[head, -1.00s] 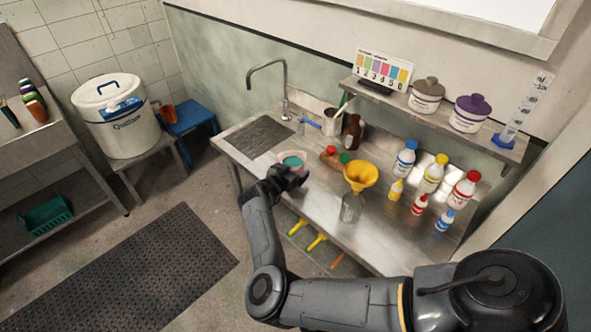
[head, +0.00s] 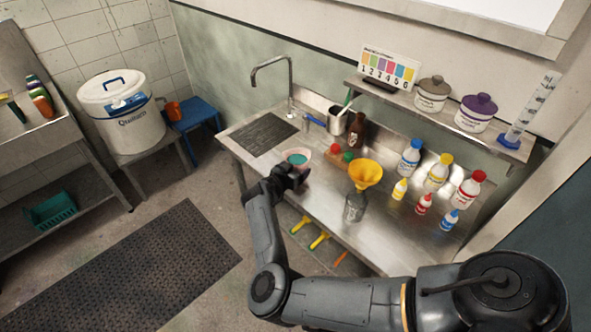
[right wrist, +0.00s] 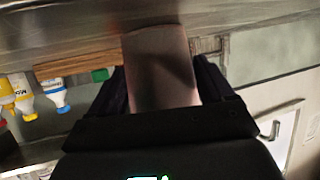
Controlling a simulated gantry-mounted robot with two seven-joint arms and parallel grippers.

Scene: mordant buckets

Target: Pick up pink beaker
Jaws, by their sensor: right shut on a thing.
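The pink beaker (head: 297,154) has teal liquid in it and is at the left part of the steel counter, near the drain mat. My right gripper (head: 293,175) is at its near side, shut on it. In the right wrist view the pinkish wall of the beaker (right wrist: 158,55) fills the space between the two dark fingers of my right gripper (right wrist: 163,80). The fingers hide the beaker's lower part in the head view, so I cannot tell whether it touches the counter. My left gripper is not in view.
A yellow funnel (head: 366,172) in a glass bottle (head: 354,208) stands right of the gripper. Red and green-topped items (head: 337,150) sit just behind. Several bottles stand further right. A tap (head: 289,75) rises at the back. The counter's front edge is close below the arm.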

